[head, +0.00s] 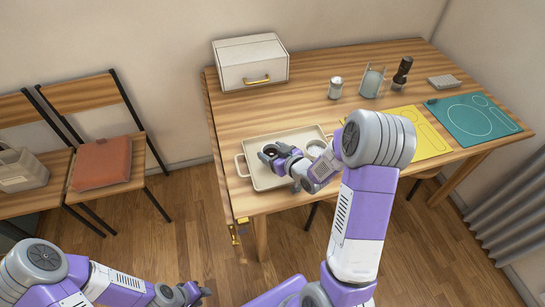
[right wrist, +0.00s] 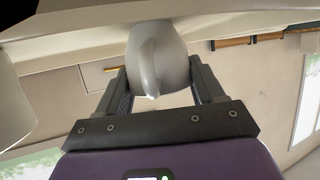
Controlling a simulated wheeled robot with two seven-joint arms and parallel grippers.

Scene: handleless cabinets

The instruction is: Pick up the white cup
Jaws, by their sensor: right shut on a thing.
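A pale white cup (right wrist: 158,62) with its handle towards the camera sits between the fingers of my right gripper (right wrist: 160,85) in the right wrist view. That gripper is shut on it. In the head view my right gripper (head: 282,158) is over the left part of a beige tray (head: 262,182) and largely hides what it holds. I cannot tell whether the cup touches the tray. A second white round vessel (head: 316,147) is on the tray to the right. My left gripper (head: 194,292) is low at the bottom left, away from the table; its opening is unclear.
A white box with a gold handle (head: 251,63) stands at the back left of the table. A white shaker (head: 335,88), a glass holder (head: 371,81), a dark grinder (head: 402,72) and a grey block (head: 444,82) stand behind yellow (head: 430,140) and teal (head: 473,118) mats. Chairs are at left.

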